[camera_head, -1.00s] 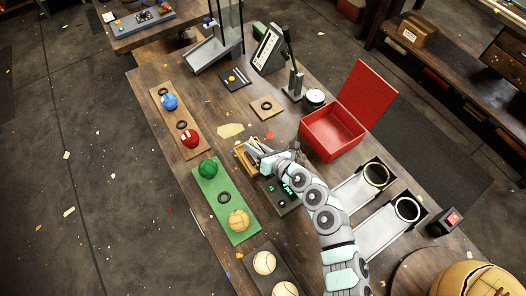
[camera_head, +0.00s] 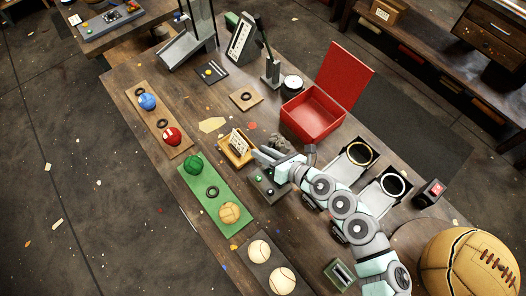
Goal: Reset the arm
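My gripper (camera_head: 260,157) is over the middle of the workbench, seen from above. It is just right of a small orange tray (camera_head: 238,159) that holds a white patterned card or block (camera_head: 239,143). The fingers are small and partly hidden by my wrist, so I cannot tell whether they are open or shut. I see nothing clearly held. A dark box with green marks (camera_head: 268,190) lies below my gripper and is partly covered by it. My arm reaches in from the lower right.
A green board (camera_head: 215,207) with two balls lies left of my arm; a brown board (camera_head: 155,117) with two balls lies beyond. An open red box (camera_head: 313,115) stands above my gripper. Two ringed chutes (camera_head: 352,165) lie right of it. A large stitched ball (camera_head: 468,262) sits lower right.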

